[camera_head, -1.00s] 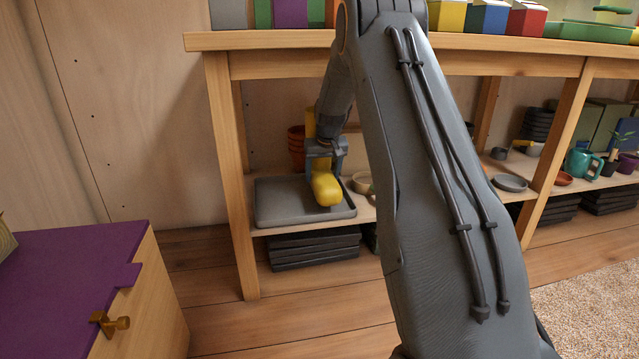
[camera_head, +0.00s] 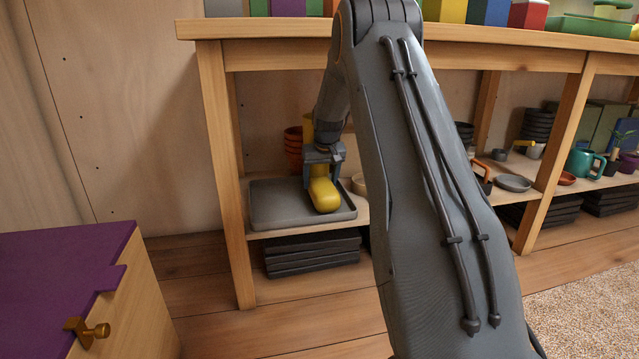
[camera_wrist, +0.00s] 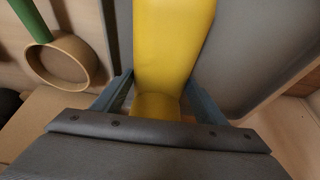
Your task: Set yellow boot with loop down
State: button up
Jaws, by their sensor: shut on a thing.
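The yellow boot (camera_head: 324,194) is at the grey tray (camera_head: 268,205) on the lower shelf, its foot pointing toward the front. My gripper (camera_head: 322,158) is shut on the boot's upper part from above. In the wrist view the boot (camera_wrist: 174,45) fills the middle between the two fingers of my gripper (camera_wrist: 157,98). The tray (camera_wrist: 240,60) lies beneath and to the right of it there. I cannot tell whether the sole touches the tray. The loop cannot be made out.
Terracotta pots (camera_head: 293,148) stand behind the tray. A tan round pan (camera_wrist: 62,62) with a green handle lies beside it. The table top (camera_head: 290,30) is above and a wooden leg (camera_head: 226,170) stands at the left. Black stacked trays (camera_head: 312,254) lie below the shelf.

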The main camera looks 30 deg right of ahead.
jog(key=o, duration=1.6)
jog(key=shift+f, duration=0.15)
